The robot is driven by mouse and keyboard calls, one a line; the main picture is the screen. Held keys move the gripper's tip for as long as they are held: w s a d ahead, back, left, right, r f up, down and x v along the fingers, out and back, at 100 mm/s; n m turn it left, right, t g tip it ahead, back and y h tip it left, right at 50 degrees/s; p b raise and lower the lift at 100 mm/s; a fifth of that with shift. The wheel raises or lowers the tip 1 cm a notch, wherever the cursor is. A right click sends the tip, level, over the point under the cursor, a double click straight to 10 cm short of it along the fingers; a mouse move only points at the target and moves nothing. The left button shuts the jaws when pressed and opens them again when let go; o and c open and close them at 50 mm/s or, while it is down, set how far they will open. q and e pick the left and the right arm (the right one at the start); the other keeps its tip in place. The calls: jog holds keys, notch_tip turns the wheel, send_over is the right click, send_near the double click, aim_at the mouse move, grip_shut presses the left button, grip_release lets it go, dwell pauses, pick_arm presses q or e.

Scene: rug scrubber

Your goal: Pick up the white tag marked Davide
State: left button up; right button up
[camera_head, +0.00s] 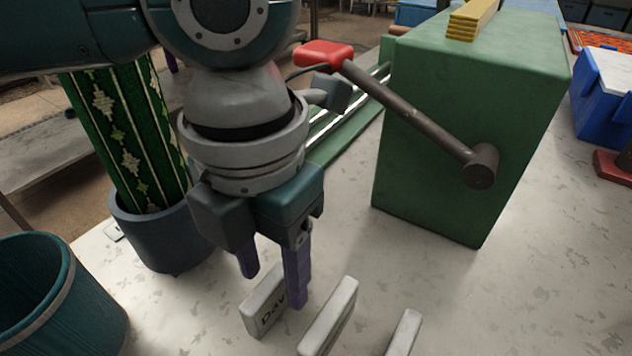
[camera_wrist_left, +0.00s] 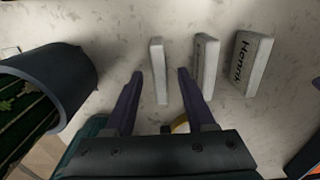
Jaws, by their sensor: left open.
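The white tag marked Davide (camera_head: 262,313) stands on edge on the pale speckled table, with "Dav" readable and the rest of the name hidden by a purple finger. My left gripper (camera_head: 274,288) is open and empty, pointing down at this tag. In the left wrist view, the leftmost tag (camera_wrist_left: 158,70) appears to be the same one; its lettering does not show there. It lies in line with the gap between the fingertips (camera_wrist_left: 160,72). I cannot tell how far the tips are above it. My right gripper is not in view.
Two more white tags stand to the right, a middle one (camera_head: 329,318) and one marked Henrik (camera_wrist_left: 252,62). A dark pot (camera_head: 165,238) with a rolled green rug (camera_head: 128,130) is at left, a teal bin (camera_head: 70,310) nearer. A green machine (camera_head: 460,130) with a red-handled crank (camera_head: 415,115) stands behind.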

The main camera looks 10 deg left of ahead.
pick_arm(q)
jog(key=shift+f, duration=0.15)
grip_shut()
dwell(0.4)
